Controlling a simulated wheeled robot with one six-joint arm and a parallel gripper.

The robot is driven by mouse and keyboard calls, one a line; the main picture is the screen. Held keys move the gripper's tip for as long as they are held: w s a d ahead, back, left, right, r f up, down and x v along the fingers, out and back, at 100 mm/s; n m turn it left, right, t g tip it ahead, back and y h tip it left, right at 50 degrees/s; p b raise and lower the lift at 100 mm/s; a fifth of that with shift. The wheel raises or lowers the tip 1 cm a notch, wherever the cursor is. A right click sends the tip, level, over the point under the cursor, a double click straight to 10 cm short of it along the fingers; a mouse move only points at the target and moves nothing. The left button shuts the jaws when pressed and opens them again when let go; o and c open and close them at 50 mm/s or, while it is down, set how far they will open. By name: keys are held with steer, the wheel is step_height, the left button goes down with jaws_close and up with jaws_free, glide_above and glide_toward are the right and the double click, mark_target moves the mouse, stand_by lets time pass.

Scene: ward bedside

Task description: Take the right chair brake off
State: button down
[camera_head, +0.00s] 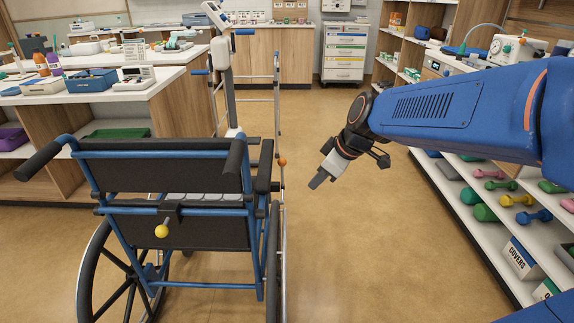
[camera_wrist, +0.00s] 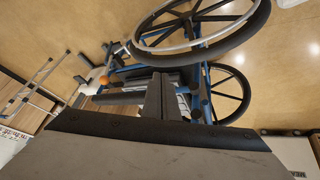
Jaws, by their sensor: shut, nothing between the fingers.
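The wheelchair (camera_head: 128,178) stands at the left with its back toward me. An orange ball knob (camera_head: 282,161), which looks like the right brake lever's end, stands up beside the right armrest, above the right wheel (camera_head: 273,250). In the wrist view the orange knob (camera_wrist: 105,81) is left of the fingers, near the large wheel (camera_wrist: 200,25). My gripper (camera_head: 318,181) is shut and empty, to the right of the knob and a little lower in the picture, apart from it. The fingers (camera_wrist: 160,85) hide part of the chair in the wrist view. The lever's lower end is unclear.
A yellow ball knob (camera_head: 161,231) sits on the chair's back. A metal walking frame (camera_head: 277,90) stands beyond the chair. Shelves with dumbbells (camera_head: 490,185) line the right side. Open floor (camera_head: 350,250) lies between chair and shelves.

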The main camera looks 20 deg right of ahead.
steer(key=w+d+f+n, duration=0.1)
steer(key=w+f+n, duration=0.1)
steer(key=w, duration=0.7)
steer(key=w+d+f+n+t+y, duration=0.1)
steer(key=w+n, duration=0.3)
steer(key=w, duration=0.5)
steer(key=shift+w+f, duration=0.2)
steer(key=shift+f, duration=0.55)
steer(key=w+a+f, duration=0.3)
steer(key=w+f, duration=0.4)
steer(key=w, duration=0.2)
steer(key=shift+f, duration=0.3)
steer(key=shift+w+r, duration=0.1)
steer(key=shift+w, duration=0.05)
